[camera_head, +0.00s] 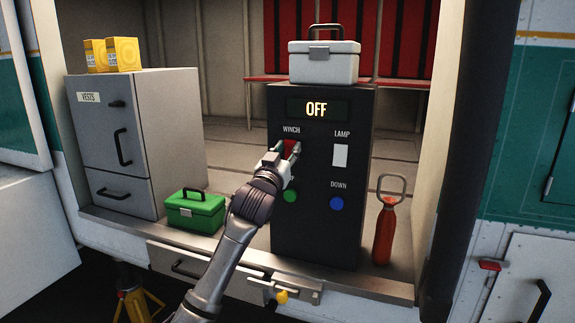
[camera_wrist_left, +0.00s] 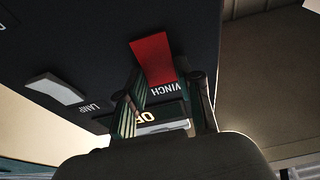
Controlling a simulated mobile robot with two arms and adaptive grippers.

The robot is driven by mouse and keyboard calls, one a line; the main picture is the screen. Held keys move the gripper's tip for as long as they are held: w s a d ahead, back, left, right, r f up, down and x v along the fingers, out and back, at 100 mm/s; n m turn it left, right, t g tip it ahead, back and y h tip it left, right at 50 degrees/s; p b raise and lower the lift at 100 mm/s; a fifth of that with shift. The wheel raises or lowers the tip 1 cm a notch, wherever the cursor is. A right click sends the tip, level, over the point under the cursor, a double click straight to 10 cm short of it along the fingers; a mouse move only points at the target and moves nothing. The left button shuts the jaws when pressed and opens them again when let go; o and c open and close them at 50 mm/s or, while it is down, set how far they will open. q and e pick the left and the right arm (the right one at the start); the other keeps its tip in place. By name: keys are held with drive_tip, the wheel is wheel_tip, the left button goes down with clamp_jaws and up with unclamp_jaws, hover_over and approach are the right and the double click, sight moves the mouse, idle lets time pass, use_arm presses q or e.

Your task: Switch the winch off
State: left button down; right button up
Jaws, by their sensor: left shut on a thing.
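The black control panel (camera_head: 315,230) stands upright in the open bay, and its display (camera_head: 316,108) reads OFF. The red winch switch (camera_head: 291,147) is under the WINCH label, partly hidden by my left gripper (camera_head: 285,158). In the left wrist view the red switch (camera_wrist_left: 152,58) shows between the fingers of my left gripper (camera_wrist_left: 162,88), which is shut on it. That view is upside down, with the WINCH label and part of the display beside the fingers. My right gripper is in neither view.
The panel also has a white lamp switch (camera_head: 340,155), a green button (camera_head: 291,196) and a blue button (camera_head: 337,203). A white case (camera_head: 323,66) sits on top. A green toolbox (camera_head: 195,213) stands left, a red-orange bottle (camera_head: 384,232) right. A grey cabinet (camera_head: 140,150) stands further left.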

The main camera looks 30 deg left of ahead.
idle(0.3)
use_arm(q)
drive_tip(key=c, duration=0.8)
unclamp_jaws()
drive_tip(key=shift+o, duration=0.2)
drive_tip(key=v, duration=1.2)
